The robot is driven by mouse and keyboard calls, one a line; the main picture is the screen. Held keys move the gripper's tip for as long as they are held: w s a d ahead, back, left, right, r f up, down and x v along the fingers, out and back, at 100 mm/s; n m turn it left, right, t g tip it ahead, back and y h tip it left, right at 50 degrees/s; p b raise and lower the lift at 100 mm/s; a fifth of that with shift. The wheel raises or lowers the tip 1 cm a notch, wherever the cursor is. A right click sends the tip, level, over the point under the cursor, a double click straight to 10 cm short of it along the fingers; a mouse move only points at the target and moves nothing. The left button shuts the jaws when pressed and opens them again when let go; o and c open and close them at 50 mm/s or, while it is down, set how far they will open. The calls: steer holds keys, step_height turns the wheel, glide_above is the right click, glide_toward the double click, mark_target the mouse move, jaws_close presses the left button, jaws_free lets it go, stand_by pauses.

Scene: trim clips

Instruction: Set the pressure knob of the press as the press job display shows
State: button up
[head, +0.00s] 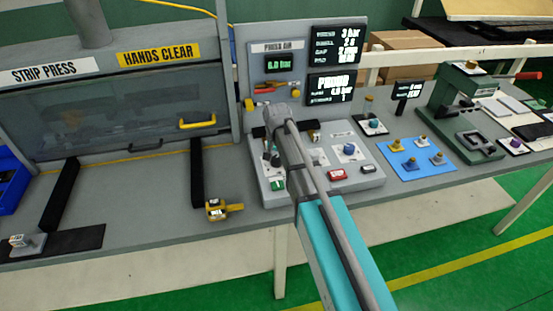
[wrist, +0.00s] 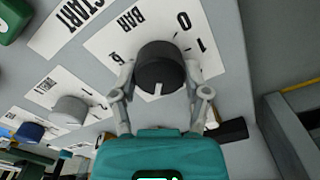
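The press job display (head: 338,45) is the upper black screen; its top line reads 3 bar, and the smaller lines are blurred. The pressure knob (wrist: 160,68) is round and black with a white pointer line, on a white plate marked BAR with 0, 1 and 6 legible. Its pointer faces the bottom of the wrist view, towards my gripper. My gripper (wrist: 159,72) has one finger on each side of the knob, close to its rim; whether they touch it is unclear.
The control panel also carries a green button (head: 277,184), a red stop button (head: 336,174), a blue knob (head: 349,148) and a grey knob (wrist: 69,111). A press air display (head: 279,63) reads about 6.0 bar. The strip press (head: 110,110) stands left.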

steer(key=c, duration=0.5)
steer(key=shift+n, duration=0.3)
steer(key=n, duration=0.3)
steer(key=shift+a+n, duration=0.15)
steer(key=shift+n, duration=1.95)
steer(key=o, duration=1.2)
steer(key=shift+c, duration=0.2)
